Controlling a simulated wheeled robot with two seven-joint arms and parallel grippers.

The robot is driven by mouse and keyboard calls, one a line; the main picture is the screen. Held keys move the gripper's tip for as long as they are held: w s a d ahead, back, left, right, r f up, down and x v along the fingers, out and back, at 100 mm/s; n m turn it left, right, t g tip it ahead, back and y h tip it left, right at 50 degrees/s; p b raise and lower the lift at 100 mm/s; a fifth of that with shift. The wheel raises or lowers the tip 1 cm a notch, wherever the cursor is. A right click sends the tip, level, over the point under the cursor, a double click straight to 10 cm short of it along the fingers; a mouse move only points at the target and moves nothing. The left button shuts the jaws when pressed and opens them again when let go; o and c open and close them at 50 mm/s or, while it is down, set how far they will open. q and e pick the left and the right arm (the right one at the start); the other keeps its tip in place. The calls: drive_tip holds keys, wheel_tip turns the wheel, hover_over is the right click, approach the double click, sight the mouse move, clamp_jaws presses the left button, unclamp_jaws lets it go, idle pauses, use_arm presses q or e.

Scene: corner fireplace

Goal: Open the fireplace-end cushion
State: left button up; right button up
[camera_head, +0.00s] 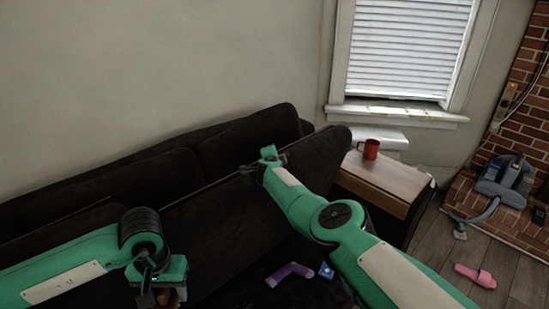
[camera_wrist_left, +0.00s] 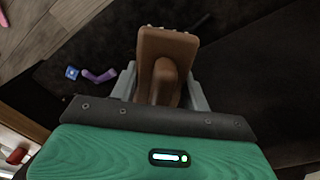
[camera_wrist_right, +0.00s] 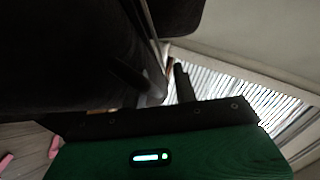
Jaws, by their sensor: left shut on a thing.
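The dark sofa (camera_head: 165,175) stands along the wall. At its fireplace end, a broad dark cushion (camera_head: 225,230) stands tilted up, its top edge running toward the side table. My right gripper (camera_head: 265,163) is at that top edge, with its fingers apart. In the right wrist view, dark cloth and a thin edge show close to the fingers (camera_wrist_right: 165,85); whether they touch is unclear. My left gripper (camera_head: 165,290) is low at the front, shut on a brown object (camera_wrist_left: 165,55) with a rounded grip. The cushion's underside is too dark to make out.
A wooden side table (camera_head: 385,180) with a red mug (camera_head: 369,149) stands right of the sofa. A purple object (camera_head: 290,273) and a blue one (camera_head: 326,271) lie low in front. A pink slipper (camera_head: 475,275) and a vacuum cleaner (camera_head: 503,182) are near the brick fireplace (camera_head: 520,125).

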use_arm(q)
drive_tip(key=shift+r, duration=0.15)
use_arm(e)
drive_tip(key=shift+s+a+f, duration=0.1)
drive_tip(key=shift+f, duration=0.05)
